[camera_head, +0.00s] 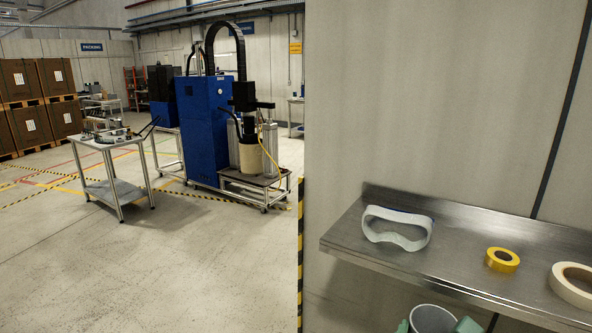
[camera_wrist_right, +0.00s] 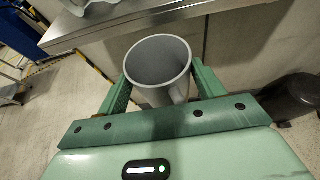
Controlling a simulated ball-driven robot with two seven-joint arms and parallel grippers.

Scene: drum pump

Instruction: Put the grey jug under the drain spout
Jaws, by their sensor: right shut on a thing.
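The grey jug (camera_head: 432,320) is at the bottom edge of the head view, cut off below its rim. In the right wrist view the jug (camera_wrist_right: 146,92) is seen from above, with its open mouth up and a handle on its near side. My right gripper (camera_wrist_right: 157,88) has its green fingers on either side of the jug and is shut on it. The inside of the jug looks empty. My left gripper is not in view. I cannot make out a drain spout in either view.
A steel shelf (camera_head: 465,262) on the wall stands just beyond the jug, bearing white goggles (camera_head: 398,243), yellow tape (camera_head: 502,260) and pale tape (camera_head: 573,284). A blue machine (camera_head: 205,130) and a grey trolley table (camera_head: 117,183) stand far left. Open floor lies at left.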

